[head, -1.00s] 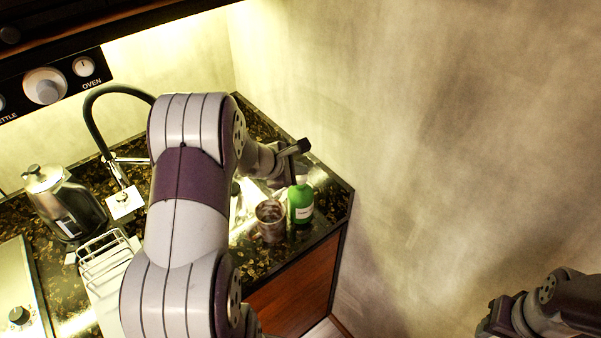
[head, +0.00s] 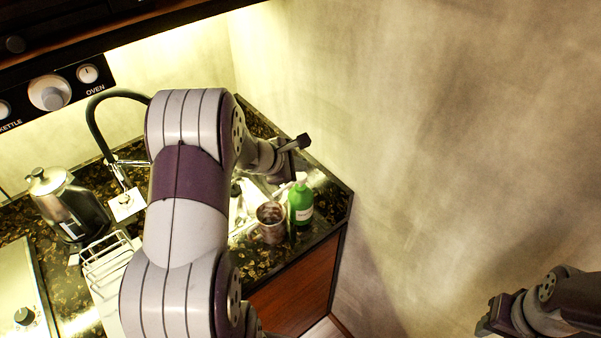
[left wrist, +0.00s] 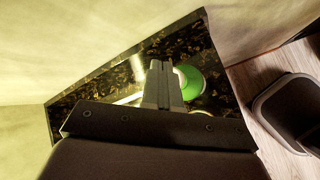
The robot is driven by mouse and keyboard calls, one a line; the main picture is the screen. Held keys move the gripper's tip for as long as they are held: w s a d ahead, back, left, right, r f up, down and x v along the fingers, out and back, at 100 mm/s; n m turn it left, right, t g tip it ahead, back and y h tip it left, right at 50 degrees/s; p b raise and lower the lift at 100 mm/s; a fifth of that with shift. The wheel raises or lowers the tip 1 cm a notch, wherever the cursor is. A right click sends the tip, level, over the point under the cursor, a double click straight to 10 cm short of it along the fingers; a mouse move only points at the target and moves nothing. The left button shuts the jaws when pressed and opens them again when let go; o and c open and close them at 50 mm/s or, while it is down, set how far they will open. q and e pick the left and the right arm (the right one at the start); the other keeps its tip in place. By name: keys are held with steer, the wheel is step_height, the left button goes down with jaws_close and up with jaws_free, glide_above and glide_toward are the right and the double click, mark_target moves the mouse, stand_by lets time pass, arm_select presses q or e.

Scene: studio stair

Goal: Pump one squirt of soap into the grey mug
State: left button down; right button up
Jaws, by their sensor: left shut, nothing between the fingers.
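The green soap bottle (head: 301,205) stands upright on the dark counter near its right end, with a pale top. The mug (head: 271,229), greyish-brown here, stands upright just left of it, its opening facing up. My left gripper (head: 300,143) is shut and empty, above and behind the bottle in the head view, apart from it there. In the left wrist view its closed fingers (left wrist: 160,70) lie beside the green bottle (left wrist: 191,83) and cover part of it. The mug cannot be made out there. My right gripper (head: 492,318) is at the lower right, far from the counter; its fingers are unclear.
A sink with a dark tap (head: 95,125) is behind my left arm. A metal kettle (head: 70,207) and a wire rack (head: 105,262) stand at the left. The wall (head: 420,130) closes off the right side. In the left wrist view a dark bin (left wrist: 285,110) stands on the floor.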

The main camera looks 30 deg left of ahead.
arm_select(q)
step_height(320, 180, up, 5)
steer(key=p, duration=0.3)
steer(key=shift+p, duration=0.4)
stand_by(0.5)
steer(key=shift+s+f, duration=0.1)
steer(key=s+d+f+m+g+y+b, duration=0.1)
steer(key=s+d+f+m+g+b, duration=0.1)
steer(key=s+d+m, duration=0.4)
steer(key=s+d+f+m+g+y+b, duration=0.1)
steer(key=s+d+f+m+g+b, duration=0.2)
steer(key=s+m, duration=0.9)
steer(key=d+m+g, duration=0.2)
steer(key=d+m, duration=0.1)
steer(key=m, duration=0.2)
steer(key=shift+s+m+y+b, duration=0.3)
steer(key=shift+m, duration=0.1)
